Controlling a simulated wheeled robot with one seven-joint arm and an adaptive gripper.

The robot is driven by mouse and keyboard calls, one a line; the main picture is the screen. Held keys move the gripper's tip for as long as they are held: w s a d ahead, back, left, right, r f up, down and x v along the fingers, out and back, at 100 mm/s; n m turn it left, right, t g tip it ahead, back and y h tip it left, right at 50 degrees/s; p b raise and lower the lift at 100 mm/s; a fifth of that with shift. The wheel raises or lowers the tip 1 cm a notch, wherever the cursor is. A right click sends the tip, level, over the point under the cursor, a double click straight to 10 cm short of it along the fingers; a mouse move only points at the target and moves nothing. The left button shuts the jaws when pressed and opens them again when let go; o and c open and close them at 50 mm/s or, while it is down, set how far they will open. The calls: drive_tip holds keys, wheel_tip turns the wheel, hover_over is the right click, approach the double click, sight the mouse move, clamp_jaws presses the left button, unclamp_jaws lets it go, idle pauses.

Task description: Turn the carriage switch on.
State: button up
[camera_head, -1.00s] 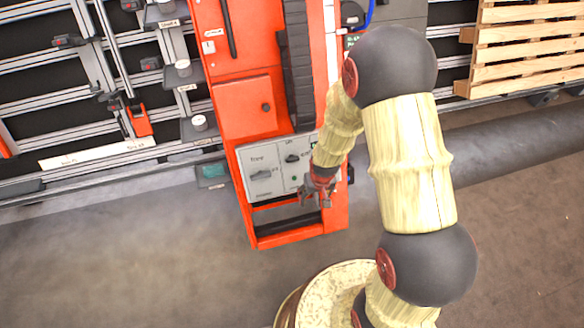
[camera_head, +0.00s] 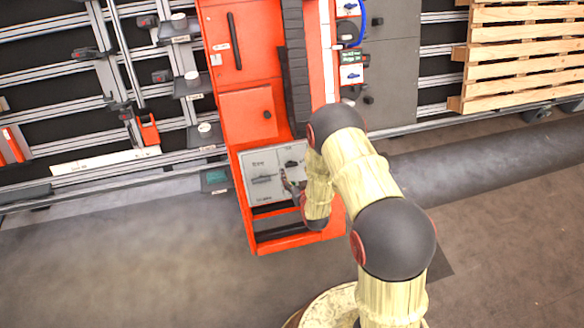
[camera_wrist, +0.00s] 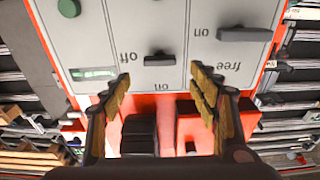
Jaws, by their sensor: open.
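A grey control panel (camera_head: 262,190) on the orange machine carries two dark lever switches; the wrist view shows it upside down (camera_wrist: 105,40). The smaller switch (camera_wrist: 160,58) lies sideways, with "off" beside one end and "on" at the panel-edge side; it also shows in the head view (camera_head: 292,163). The larger switch (camera_wrist: 245,34) lies sideways by labels "on" and "free". Which one is named carriage I cannot read. My gripper (camera_wrist: 160,75) is open and empty, its fingers spread either side of the smaller switch. In the head view my gripper (camera_head: 289,184) is close to the panel; contact cannot be told.
A green button (camera_wrist: 69,8) and a small green display (camera_wrist: 93,73) share the panel. The orange cabinet (camera_head: 248,113) and black cable chain (camera_head: 296,75) rise behind. Shelving is left, wooden pallets (camera_head: 520,50) right. The floor in front is open.

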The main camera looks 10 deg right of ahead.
sight(292, 166)
drive_tip(key=b+x, duration=0.1)
drive_tip(key=x, duration=0.5)
drive_tip(key=shift+w+f, duration=0.25)
drive_tip(key=shift+c, duration=1)
drive_tip(key=c, duration=1)
